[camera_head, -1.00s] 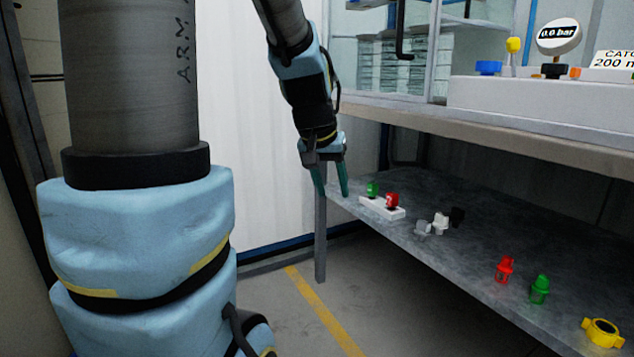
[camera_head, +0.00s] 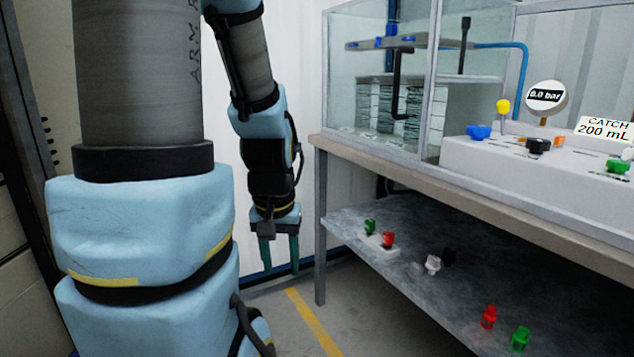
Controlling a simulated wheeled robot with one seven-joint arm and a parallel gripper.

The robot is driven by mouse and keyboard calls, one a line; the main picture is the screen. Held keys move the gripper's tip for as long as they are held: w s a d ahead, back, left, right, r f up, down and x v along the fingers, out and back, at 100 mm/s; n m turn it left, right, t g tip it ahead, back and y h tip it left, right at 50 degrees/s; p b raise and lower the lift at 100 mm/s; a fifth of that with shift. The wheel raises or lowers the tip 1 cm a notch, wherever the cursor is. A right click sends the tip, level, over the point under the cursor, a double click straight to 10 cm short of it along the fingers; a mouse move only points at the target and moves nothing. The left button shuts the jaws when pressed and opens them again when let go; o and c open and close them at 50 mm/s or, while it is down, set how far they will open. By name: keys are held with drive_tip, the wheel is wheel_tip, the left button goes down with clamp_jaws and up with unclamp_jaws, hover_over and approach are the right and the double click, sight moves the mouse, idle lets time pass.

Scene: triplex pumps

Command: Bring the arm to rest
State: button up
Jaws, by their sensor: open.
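My gripper (camera_head: 281,256) hangs at the end of my arm, pointing down, left of the workbench. Its two green fingers are apart and nothing is between them. It is clear of the lower shelf (camera_head: 410,290), in front of the white wall. My arm's blue and grey links come down from the top of the picture. A large link of mine fills the left side.
The bench leg (camera_head: 319,240) stands close to the right of my gripper. The shelf holds a green knob (camera_head: 370,227) and a red knob (camera_head: 388,239) on a white base, and several other fittings. Above are the tabletop (camera_head: 400,173) and a glass case (camera_head: 375,60).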

wheel_tip(320, 180, up, 18)
drive_tip(key=p, duration=1.5)
drive_tip(key=shift+p, duration=0.3)
idle(1.8)
